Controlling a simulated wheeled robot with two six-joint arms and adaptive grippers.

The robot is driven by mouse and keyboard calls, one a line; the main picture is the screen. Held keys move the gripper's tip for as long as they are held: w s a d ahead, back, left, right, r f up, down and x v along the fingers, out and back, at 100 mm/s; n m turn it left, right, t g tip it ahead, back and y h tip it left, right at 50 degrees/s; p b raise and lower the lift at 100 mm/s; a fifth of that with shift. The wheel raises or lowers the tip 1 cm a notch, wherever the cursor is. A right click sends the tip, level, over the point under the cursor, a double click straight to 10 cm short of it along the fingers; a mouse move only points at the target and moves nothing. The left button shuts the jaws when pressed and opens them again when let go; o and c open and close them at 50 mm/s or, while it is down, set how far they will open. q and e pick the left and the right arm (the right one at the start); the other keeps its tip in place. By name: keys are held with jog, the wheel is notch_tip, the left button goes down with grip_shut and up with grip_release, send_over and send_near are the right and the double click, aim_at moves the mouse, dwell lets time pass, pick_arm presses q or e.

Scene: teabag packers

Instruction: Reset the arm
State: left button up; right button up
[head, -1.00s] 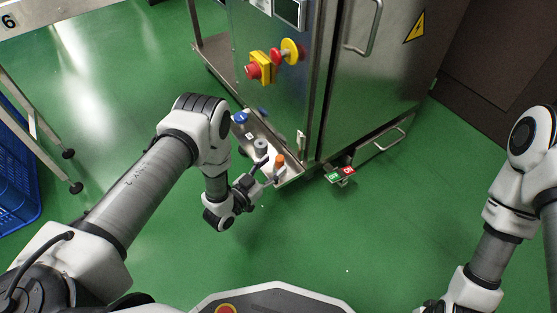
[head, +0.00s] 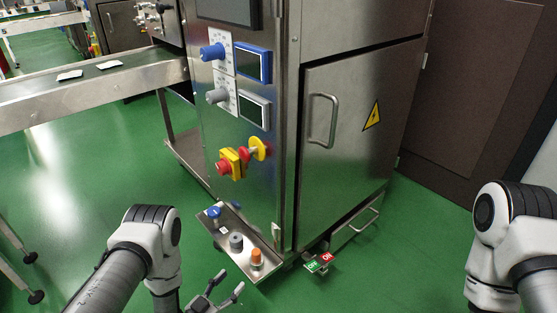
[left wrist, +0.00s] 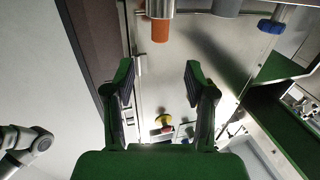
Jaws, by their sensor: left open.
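My left arm (head: 144,248) comes in from the lower left in the head view. My left gripper (head: 231,283) is open and empty, low in front of the machine, to the left of and nearer than the orange knob (head: 257,258). In the left wrist view my left gripper (left wrist: 158,78) has its two fingers spread with nothing between them, and the orange knob (left wrist: 160,30) shows beyond the fingertips. My right arm (head: 503,240) shows at the right edge of the head view; its gripper is out of the picture.
A steel machine (head: 340,150) stands ahead, with a low shelf (head: 262,274) bearing blue, grey and orange knobs. A red emergency button (head: 222,168) is on its front. A conveyor (head: 100,84) runs left. Green floor (head: 400,260) is clear at the right.

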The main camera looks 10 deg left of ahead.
pick_arm(q)
jog(key=w+d+r+p, duration=0.25)
jog(key=r+p, duration=0.45)
jog(key=r, duration=0.5)
jog(key=s+a+f+n+g+y+p, duration=0.1)
jog(key=s+a+f+n+g+y, duration=0.1)
jog(key=s+g, duration=0.5)
jog(key=s+a+f+n+g+y+p, duration=0.1)
jog(key=s+f+g+y, duration=0.2)
jog(key=s, duration=0.7)
jog(key=s+a+f+n+g+y+p, duration=0.1)
jog(key=s+a+n+g+y, duration=0.1)
jog(key=s+g, duration=0.55)
notch_tip(320, 180, up, 38)
jog(key=s+p, duration=0.2)
jog(key=p, duration=3.6)
jog(key=shift+t, duration=0.45)
pick_arm(e)
notch_tip(320, 180, up, 48)
pick_arm(q)
jog(key=shift+a+r, duration=0.1)
pick_arm(e)
jog(key=shift+c, duration=0.2)
